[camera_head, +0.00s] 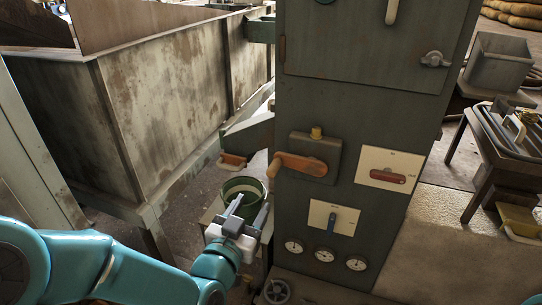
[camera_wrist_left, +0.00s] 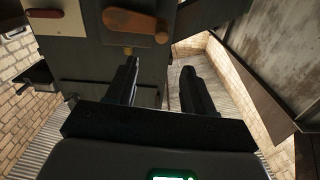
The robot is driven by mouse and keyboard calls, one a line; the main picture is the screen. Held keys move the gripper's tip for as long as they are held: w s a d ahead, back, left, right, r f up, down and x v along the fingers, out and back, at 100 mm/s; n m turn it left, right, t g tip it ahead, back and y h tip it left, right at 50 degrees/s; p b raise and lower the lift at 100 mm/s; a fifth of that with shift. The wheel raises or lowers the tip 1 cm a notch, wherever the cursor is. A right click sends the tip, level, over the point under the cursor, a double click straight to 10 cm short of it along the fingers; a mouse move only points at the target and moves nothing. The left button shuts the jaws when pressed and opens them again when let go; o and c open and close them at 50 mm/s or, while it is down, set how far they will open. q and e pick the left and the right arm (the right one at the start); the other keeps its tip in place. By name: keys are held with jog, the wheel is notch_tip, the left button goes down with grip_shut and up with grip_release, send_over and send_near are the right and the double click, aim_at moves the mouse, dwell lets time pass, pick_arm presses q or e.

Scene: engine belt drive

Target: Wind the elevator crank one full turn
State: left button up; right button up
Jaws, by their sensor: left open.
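An orange-brown lever handle (camera_head: 300,164) sits on a grey box on the front of the dark green cabinet (camera_head: 345,105), with a small yellow knob (camera_head: 316,132) above it. In the left wrist view the handle (camera_wrist_left: 135,24) shows beyond my fingers, upside down. A second wooden grip (camera_head: 233,159) shows by the cabinet's left side, below a green arm. I cannot tell from labels which is the elevator crank. My left gripper (camera_head: 250,203) is open and empty, below and left of the lever handle, apart from it. My right gripper is not in view.
The cabinet also carries a red handle on a white plate (camera_head: 388,170), a blue switch plate (camera_head: 333,218) and several gauges (camera_head: 325,255). A green bucket (camera_head: 243,186) stands just behind my left gripper. A rusty metal bin (camera_head: 170,90) fills the left side.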

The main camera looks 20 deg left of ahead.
aim_at(275, 166)
pick_arm(q)
jog(key=w+p, duration=0.2)
jog(key=w, duration=0.6)
jog(key=w+p, duration=0.1)
jog(key=w, duration=0.7)
jog(key=shift+d+f+p, duration=0.1)
jog(key=shift+d+p, duration=0.1)
jog(key=shift+p, duration=0.2)
jog(key=shift+c, duration=0.3)
grip_shut()
